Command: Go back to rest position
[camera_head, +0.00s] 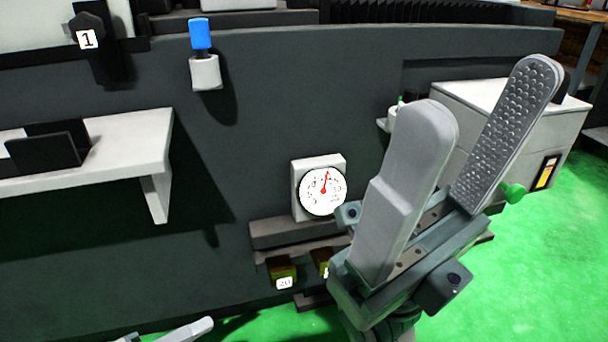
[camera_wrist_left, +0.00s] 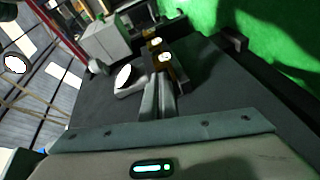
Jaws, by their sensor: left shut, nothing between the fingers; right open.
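My right gripper (camera_head: 482,92) stands large in the head view, right of centre, with its two grey fingers spread apart and nothing between them. It points upward in front of the dark machine. My left gripper (camera_head: 195,329) shows only as a small grey piece at the bottom edge of the head view. In the left wrist view its two fingers (camera_wrist_left: 158,97) are together and hold nothing.
The dark machine face (camera_head: 290,100) carries a dial gauge (camera_head: 323,191) with a red needle, and numbered brown blocks (camera_head: 281,271) sit below it. A white shelf (camera_head: 110,155) juts out at left, with a blue-topped knob (camera_head: 201,35) above. Green floor (camera_head: 555,255) is open at right.

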